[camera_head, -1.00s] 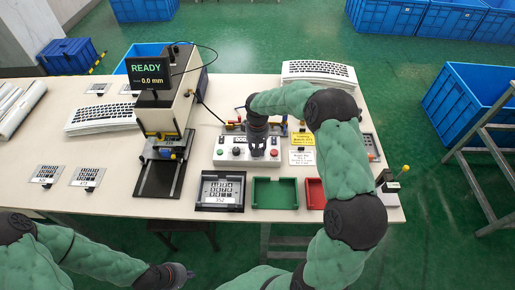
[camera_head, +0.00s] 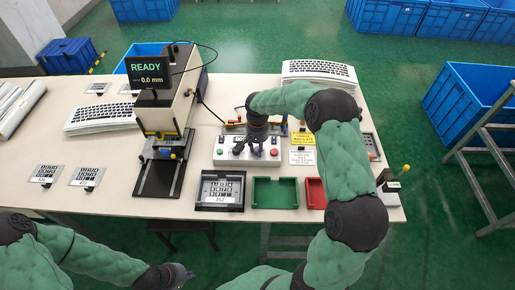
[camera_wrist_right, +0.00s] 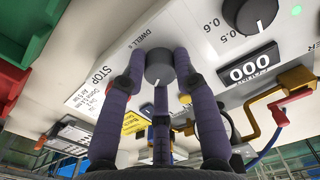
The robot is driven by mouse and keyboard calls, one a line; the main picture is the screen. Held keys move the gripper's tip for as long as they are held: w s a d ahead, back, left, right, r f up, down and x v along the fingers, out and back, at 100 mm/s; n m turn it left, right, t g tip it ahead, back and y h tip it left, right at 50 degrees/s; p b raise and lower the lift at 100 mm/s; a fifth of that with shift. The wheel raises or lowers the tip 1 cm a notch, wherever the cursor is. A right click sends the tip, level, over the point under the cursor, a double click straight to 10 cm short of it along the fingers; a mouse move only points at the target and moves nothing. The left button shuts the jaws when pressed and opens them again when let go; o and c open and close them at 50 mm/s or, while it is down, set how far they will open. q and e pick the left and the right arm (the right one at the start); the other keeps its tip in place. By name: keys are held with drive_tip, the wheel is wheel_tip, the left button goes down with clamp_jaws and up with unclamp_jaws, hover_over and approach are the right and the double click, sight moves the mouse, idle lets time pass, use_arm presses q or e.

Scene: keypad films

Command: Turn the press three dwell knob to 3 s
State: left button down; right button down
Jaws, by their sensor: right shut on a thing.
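The press control box (camera_head: 222,160) is a light panel on the table. In the right wrist view, a dark dwell knob (camera_wrist_right: 160,66) stands beside the "DWELL s" lettering. A short white mark shows on its lower edge; its scale numbers are hidden. The purple-grey fingers of my right gripper (camera_wrist_right: 160,88) are closed around this knob. In the head view, my right gripper (camera_head: 252,148) is over the middle of the box and covers the knob. My left gripper (camera_head: 184,273) is low at the front, away from the box; its opening is unclear.
A second knob (camera_wrist_right: 250,12), near 0.5 and 0.6, and a "000" display (camera_wrist_right: 250,70) are close to my right fingers. A red button (camera_head: 274,153) is right of the gripper. The press (camera_head: 163,105) stands left; green (camera_head: 275,194) and red (camera_head: 315,193) trays lie in front.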

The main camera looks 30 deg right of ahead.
idle(0.5)
drive_tip(key=c, duration=0.9)
unclamp_jaws()
drive_tip(key=shift+c, duration=0.2)
wheel_tip(320, 180, up, 12)
